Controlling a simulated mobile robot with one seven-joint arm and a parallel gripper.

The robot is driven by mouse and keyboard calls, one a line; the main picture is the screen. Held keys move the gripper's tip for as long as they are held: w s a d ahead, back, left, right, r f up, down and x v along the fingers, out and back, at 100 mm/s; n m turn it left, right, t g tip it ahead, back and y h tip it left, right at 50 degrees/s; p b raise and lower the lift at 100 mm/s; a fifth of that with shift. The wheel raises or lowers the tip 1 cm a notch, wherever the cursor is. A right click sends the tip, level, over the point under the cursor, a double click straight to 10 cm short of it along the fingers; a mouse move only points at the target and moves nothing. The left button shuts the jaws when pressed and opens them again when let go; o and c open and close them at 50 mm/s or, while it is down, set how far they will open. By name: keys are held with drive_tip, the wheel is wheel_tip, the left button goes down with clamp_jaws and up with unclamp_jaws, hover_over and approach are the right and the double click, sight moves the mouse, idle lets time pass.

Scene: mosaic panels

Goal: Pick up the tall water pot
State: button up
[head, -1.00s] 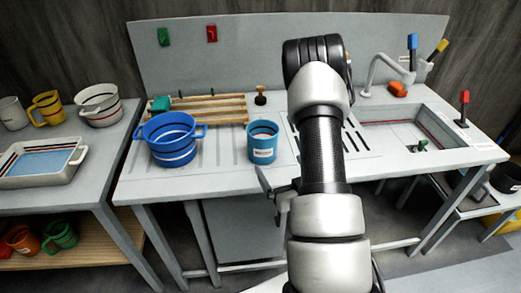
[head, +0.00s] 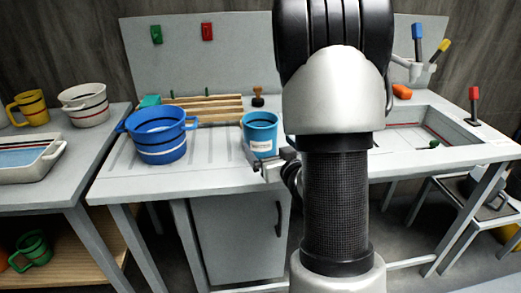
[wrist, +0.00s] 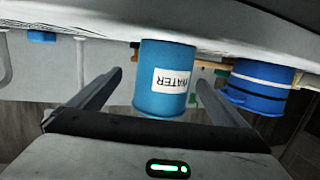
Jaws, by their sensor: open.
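The tall water pot is a light blue cylinder with a white label (head: 261,134), standing on the grey sink counter (head: 215,181) left of my arm. In the wrist view the pot (wrist: 160,80) shows its "WATER" label between the fingers, beyond their tips or just reaching between them. My gripper (head: 272,166) is at the counter's front edge, just in front of and below the pot. It is partly hidden by my arm in the head view. In the wrist view my gripper (wrist: 150,90) is open and empty, with a finger to each side of the pot.
A larger blue two-handled pot (head: 160,140) stands left of the water pot, with a wooden rack (head: 205,108) behind. A stamp-like wooden object (head: 257,97) is behind the pot. The sink (head: 430,130) lies right of my arm. A side table (head: 40,184) holds cups and a tray.

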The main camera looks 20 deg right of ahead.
drive_tip(key=w, duration=0.2)
drive_tip(key=w+f, duration=0.1)
drive_tip(key=w, duration=0.3)
drive_tip(key=shift+w+a+f+b, duration=0.15)
drive_tip(key=shift+f+b, duration=0.1)
drive_tip(key=shift+b, duration=0.15)
drive_tip(key=shift+c, duration=0.5)
drive_tip(key=shift+r, duration=0.1)
drive_tip(key=c, duration=1.4)
